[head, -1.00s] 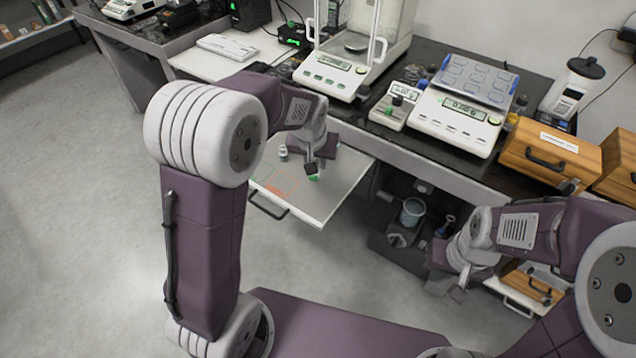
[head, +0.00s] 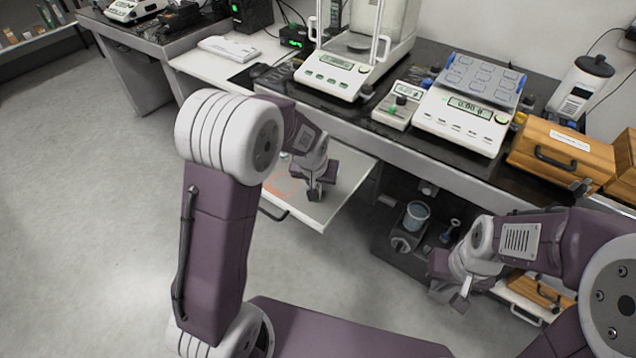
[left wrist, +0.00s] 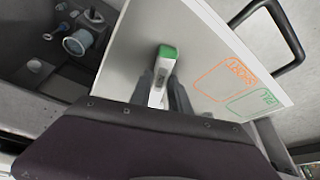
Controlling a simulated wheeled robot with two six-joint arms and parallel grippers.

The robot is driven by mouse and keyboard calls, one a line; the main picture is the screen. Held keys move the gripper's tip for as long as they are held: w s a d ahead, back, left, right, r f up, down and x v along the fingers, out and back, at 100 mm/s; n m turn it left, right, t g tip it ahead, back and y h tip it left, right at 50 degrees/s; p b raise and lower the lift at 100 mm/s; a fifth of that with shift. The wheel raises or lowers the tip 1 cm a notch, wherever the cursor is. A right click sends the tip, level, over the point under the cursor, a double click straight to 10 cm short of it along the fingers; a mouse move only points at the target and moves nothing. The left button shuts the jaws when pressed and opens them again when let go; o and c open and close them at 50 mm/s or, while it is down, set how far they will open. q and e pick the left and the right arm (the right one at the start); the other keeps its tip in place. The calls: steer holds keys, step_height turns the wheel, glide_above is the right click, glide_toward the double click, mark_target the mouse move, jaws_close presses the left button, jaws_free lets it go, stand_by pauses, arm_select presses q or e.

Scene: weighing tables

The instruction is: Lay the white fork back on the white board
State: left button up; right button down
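The white fork (left wrist: 159,86) with a green end shows in the left wrist view between my left gripper's fingers (left wrist: 163,88). The fingers lie close along both its sides and look shut on it. In the head view my left gripper (head: 314,192) is low over the white board (head: 337,200), which juts out below the dark table. The fork is hidden there; whether it touches the board cannot be told. The board has orange and green outlines (left wrist: 224,78) beside the gripper. My right gripper (head: 461,299) is at the lower right, away from the board; its fingers are too small to judge.
A glass-doored balance (head: 335,75), a small scale (head: 397,106) and a wide balance (head: 462,122) stand on the table behind. A wooden box (head: 560,150) is at the right.

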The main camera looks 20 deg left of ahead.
arm_select(q)
steer(key=o, duration=0.3)
steer(key=shift+r, duration=0.35)
steer(key=p+v, duration=0.4)
steer(key=v, duration=0.8)
steer(key=s+a+f+g, duration=0.1)
steer(key=s+f, duration=0.3)
steer(key=s, duration=0.4)
steer(key=s+a+f+g, duration=0.2)
steer(key=s+f, duration=0.2)
steer(key=s, duration=0.3)
steer(key=shift+s+f, duration=0.15)
steer(key=shift+s, duration=0.25)
